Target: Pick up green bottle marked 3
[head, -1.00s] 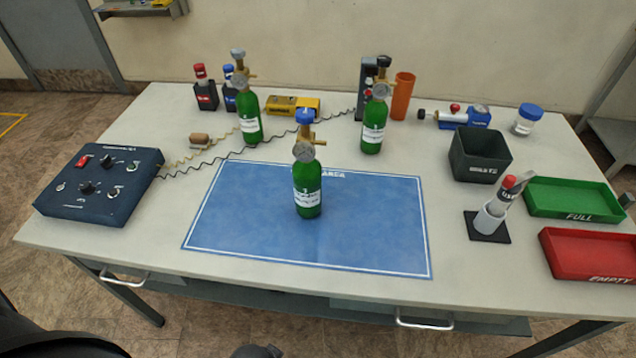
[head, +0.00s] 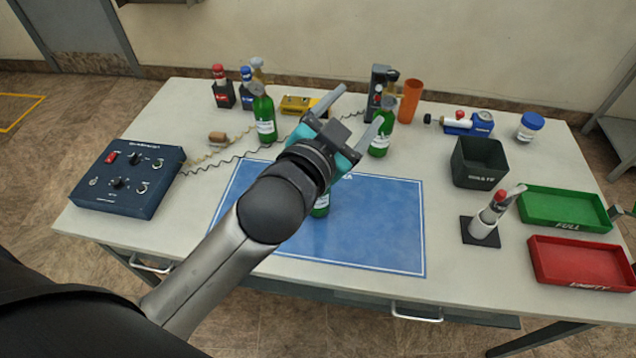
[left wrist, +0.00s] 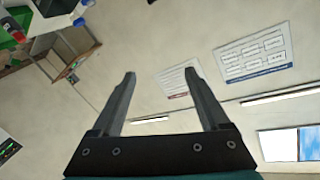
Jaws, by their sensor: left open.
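Three green bottles with valves and gauges are in the head view. One bottle (head: 264,120) stands at the back left and another (head: 381,138) at the back right. A third bottle (head: 320,207) stands on the blue mat (head: 385,235), mostly hidden behind my left arm. I cannot read a number on any bottle. My left gripper (head: 357,105) is open and raised above the table, its fingers pointing toward the back. In the left wrist view the open fingers (left wrist: 160,75) have nothing between them. My right gripper is not in view.
A control box (head: 128,178) stands at the left. A dark bin (head: 479,165), green tray (head: 562,208) and red tray (head: 580,263) are at the right. An orange cup (head: 411,100) stands beside the back right bottle. The mat's right part is clear.

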